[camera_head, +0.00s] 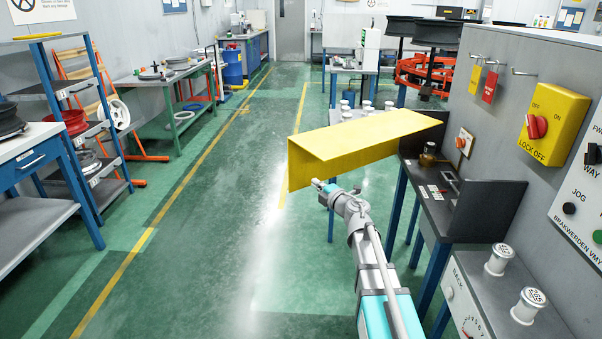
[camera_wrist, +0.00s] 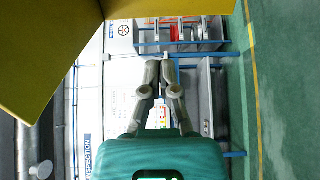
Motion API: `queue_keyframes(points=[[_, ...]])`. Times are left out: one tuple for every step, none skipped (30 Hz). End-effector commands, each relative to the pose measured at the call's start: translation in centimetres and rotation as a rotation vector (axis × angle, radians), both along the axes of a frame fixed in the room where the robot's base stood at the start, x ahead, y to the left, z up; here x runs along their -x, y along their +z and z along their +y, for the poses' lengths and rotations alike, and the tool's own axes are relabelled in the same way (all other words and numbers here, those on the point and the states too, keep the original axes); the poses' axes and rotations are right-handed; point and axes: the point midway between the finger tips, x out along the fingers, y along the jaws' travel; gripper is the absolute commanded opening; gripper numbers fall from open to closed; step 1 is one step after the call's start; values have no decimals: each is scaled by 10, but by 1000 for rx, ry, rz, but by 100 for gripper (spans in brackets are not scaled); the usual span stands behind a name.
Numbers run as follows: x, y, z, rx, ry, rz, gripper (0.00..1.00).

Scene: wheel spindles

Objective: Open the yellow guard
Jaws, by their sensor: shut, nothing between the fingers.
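The yellow guard (camera_head: 370,138) is a bent sheet with a broad top face and a flap hanging down at its left end. It reaches left from the dark machine bench (camera_head: 435,205) at the right. My gripper (camera_head: 318,184) is at the lower edge of the flap, on the near side; I cannot tell whether it touches. In the wrist view the guard (camera_wrist: 45,50) fills the upper left, and my gripper's fingertips (camera_wrist: 161,64) are together with nothing between them, clear of the yellow sheet in that picture.
A grey cabinet with a yellow lock-off switch box (camera_head: 553,124) and a control panel (camera_head: 585,195) stands close on the right. White weights (camera_head: 528,306) sit on its ledge. A blue shelf rack (camera_head: 85,130) stands at the left. The green floor (camera_head: 225,200) between is clear.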

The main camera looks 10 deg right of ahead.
Motion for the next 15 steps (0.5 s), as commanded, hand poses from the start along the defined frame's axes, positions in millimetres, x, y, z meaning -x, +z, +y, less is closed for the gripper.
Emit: queue_keyframes(points=[[-2,0,1,0,0,0,0],[-3,0,1,0,0,0,0],[-5,0,2,0,0,0,0],[-7,0,3,-1,0,0,0],[-9,0,4,-1,0,0,0],[-12,0,6,-1,0,0,0],[-15,0,7,-1,0,0,0],[-18,0,8,-1,-1,0,0],[-22,0,10,-1,-1,0,0],[-25,0,12,-1,0,0,0],[-29,0,14,-1,0,0,0],[-34,0,16,-1,0,0,0],[-38,0,18,-1,1,0,0],[-42,0,21,-1,1,0,0],[-47,0,24,-1,1,0,0]])
